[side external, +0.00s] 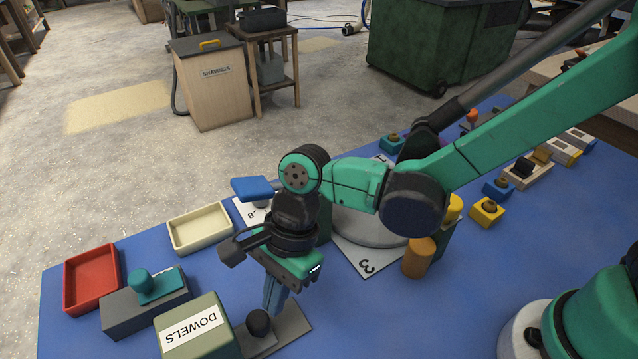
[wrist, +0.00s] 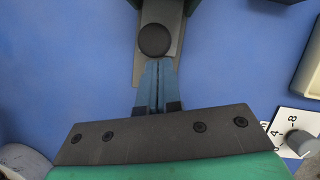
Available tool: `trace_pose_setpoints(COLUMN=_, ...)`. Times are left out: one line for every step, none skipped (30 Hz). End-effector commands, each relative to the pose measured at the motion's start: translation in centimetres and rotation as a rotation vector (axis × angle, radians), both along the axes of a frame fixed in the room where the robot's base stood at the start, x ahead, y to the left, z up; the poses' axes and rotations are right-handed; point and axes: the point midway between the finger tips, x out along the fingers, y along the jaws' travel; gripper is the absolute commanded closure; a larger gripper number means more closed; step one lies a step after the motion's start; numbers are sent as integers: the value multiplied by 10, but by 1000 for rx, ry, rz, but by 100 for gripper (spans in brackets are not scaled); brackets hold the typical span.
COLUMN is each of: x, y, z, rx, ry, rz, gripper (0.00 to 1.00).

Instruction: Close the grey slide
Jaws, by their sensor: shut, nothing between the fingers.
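The grey slide (wrist: 171,12) carries a round black knob (wrist: 154,40) and lies on a longer grey strip (wrist: 143,85) in the wrist view. In the side view the black knob (side external: 259,322) stands close beside the box labelled DOWELS (side external: 190,345), and the grey strip (side external: 295,328) reaches out to the right of it. My gripper (side external: 270,308) points down with its blue fingers shut and empty. In the wrist view the fingertips (wrist: 158,62) are just below the knob; whether they touch it I cannot tell.
A grey block with a teal-knobbed piece (side external: 157,284), a red tray (side external: 92,278) and a cream tray (side external: 200,228) stand to the left. A blue-topped item (side external: 252,187) and a numbered card (wrist: 302,120) are nearby.

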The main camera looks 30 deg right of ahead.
Motion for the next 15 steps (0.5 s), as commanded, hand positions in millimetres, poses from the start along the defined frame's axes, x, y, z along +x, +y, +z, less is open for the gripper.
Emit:
trace_pose_setpoints(x=0, y=4, z=0, rx=4, ry=0, rz=1, gripper=100)
trace_pose_setpoints(x=0, y=4, z=0, rx=4, ry=0, rz=1, gripper=100)
trace_pose_setpoints(x=0, y=5, z=0, rx=5, ry=-1, rz=0, gripper=100)
trace_pose_setpoints(x=0, y=5, z=0, rx=6, ry=0, rz=0, gripper=100)
trace_pose_setpoints(x=0, y=5, z=0, rx=7, ry=0, rz=1, gripper=100)
trace_pose_setpoints(x=0, y=5, z=0, rx=9, ry=-1, rz=1, gripper=100)
trace_pose_setpoints(x=0, y=5, z=0, rx=10, ry=-1, rz=1, gripper=100)
trace_pose_setpoints(x=-1, y=5, z=1, rx=11, ry=-1, rz=2, gripper=100)
trace_pose_setpoints(x=0, y=6, z=1, rx=11, ry=-1, rz=2, gripper=100)
trace_pose_setpoints(x=0, y=6, z=1, rx=11, ry=-1, rz=2, gripper=100)
trace_pose_setpoints(x=0, y=5, z=1, rx=11, ry=-1, rz=2, gripper=100)
trace_pose_setpoints(x=0, y=4, z=1, rx=11, ry=-1, rz=2, gripper=100)
trace_pose_setpoints(x=1, y=3, z=1, rx=11, ry=-1, rz=0, gripper=100)
trace_pose_setpoints(x=1, y=0, z=1, rx=10, ry=-1, rz=-1, gripper=100)
trace_pose_setpoints(x=3, y=-4, z=0, rx=8, ry=-1, rz=-1, gripper=100)
